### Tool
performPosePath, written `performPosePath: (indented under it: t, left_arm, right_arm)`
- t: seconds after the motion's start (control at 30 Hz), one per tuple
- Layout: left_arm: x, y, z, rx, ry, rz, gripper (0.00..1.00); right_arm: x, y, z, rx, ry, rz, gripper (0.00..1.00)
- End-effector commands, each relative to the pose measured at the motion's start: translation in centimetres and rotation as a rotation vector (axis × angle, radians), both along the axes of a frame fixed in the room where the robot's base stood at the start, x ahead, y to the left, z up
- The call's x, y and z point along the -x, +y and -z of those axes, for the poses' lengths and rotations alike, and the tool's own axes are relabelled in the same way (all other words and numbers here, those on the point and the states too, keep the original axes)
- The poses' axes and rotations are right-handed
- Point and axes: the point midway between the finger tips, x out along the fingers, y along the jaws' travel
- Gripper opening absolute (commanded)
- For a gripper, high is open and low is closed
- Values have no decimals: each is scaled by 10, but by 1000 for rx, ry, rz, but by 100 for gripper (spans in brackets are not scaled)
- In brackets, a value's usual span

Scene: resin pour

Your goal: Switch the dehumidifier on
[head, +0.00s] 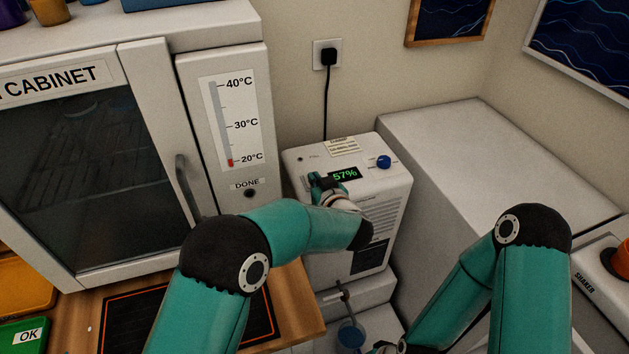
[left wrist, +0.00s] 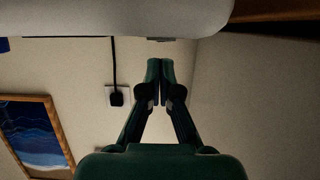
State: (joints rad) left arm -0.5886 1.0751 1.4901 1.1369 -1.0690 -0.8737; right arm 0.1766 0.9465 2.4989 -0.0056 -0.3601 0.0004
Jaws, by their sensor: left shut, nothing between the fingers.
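The dehumidifier (head: 393,196) is a white box with dark vents on its front. Its top bears a lit green display reading 57% (head: 344,173), a blue knob (head: 384,162), a paper label and a small dark dot. My left gripper (head: 317,181) is over the left part of the top, just left of the display. Whether it touches the surface I cannot tell. Its fingers are together and empty in the left wrist view (left wrist: 160,66). My left forearm hides part of the dehumidifier's front.
A black plug sits in the wall socket (head: 327,54), its cord running down behind the dehumidifier. The cabinet (head: 218,56) with a temperature strip stands left. A large white block (head: 470,150) stands right. A shaker (head: 600,275) is at the right edge.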

Motion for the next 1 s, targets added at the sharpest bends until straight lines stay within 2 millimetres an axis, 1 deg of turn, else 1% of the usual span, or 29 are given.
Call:
performPosePath:
  t: [0.3, 0.43, 0.57, 0.83, 1.0]
  left_arm:
    - [0, -1, -1, 0, 0, 1, 0]
    - [0, -1, -7, 1, -1, 1, 0]
    - [0, -1, -25, 3, -4, 2, 0]
    - [0, -1, -74, 4, -3, 1, 0]
    - [0, -1, -93, 1, -1, 2, 0]
  right_arm:
    - [0, 0, 0, 0, 0, 0, 38]
    - [0, 0, -1, 0, 0, 0, 38]
    - [0, 0, -1, 0, 0, 0, 38]
    - [0, 0, 0, 0, 0, 0, 38]
    - [0, 0, 0, 0, 0, 0, 38]
